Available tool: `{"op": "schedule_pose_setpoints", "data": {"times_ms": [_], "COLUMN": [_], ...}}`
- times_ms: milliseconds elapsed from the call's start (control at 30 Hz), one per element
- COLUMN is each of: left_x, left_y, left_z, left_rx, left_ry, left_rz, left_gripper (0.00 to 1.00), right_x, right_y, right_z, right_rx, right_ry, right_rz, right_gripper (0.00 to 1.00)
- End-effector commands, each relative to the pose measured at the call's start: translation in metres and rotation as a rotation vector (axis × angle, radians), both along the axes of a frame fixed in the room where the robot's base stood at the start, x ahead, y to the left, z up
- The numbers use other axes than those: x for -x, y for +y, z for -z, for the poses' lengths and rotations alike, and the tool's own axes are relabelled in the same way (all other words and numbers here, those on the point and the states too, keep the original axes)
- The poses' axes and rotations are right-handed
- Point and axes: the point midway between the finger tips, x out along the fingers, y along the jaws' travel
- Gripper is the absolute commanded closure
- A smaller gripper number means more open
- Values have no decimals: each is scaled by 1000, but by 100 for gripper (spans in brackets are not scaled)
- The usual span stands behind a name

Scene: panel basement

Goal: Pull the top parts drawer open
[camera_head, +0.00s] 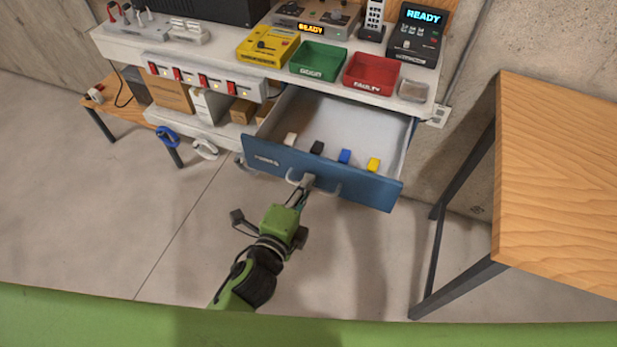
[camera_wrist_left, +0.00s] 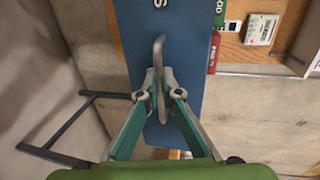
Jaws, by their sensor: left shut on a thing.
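The blue-fronted parts drawer (camera_head: 353,185) is pulled out from under the white bench, and its pale interior shows. Several small blocks lie inside near the front: white, black, blue and yellow. My left gripper (camera_head: 305,184) is at the drawer's front and shut on its curved grey handle. The left wrist view shows the handle (camera_wrist_left: 160,55) between the two fingertips (camera_wrist_left: 159,98), in front of the blue drawer face (camera_wrist_left: 187,60). My right gripper is not in view.
The bench (camera_head: 340,93) holds a green tray (camera_head: 318,61), a red tray (camera_head: 371,74), a yellow device (camera_head: 268,46) and a black unit reading READY (camera_head: 416,35). A wooden table (camera_head: 560,180) stands at the right. Floor in front of the drawer is clear.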

Motion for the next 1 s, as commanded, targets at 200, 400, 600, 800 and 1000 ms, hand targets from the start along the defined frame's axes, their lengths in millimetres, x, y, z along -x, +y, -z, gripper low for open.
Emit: {"op": "schedule_pose_setpoints", "data": {"times_ms": [200,400,600,800,1000], "left_x": [5,5,5,5,12], "left_y": [1,1,1,1,4], "left_z": [1,0,0,0,-1], "left_rx": [0,0,0,0,0], "left_ry": [1,1,1,0,1], "left_rz": [0,0,0,0,0], "left_gripper": [100,100,88,88,88], "right_x": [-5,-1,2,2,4], "right_y": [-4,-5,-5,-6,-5], "right_z": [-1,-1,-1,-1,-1], "right_rx": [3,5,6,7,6], "right_ry": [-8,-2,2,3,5], "right_rz": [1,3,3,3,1], "right_gripper": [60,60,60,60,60]}}
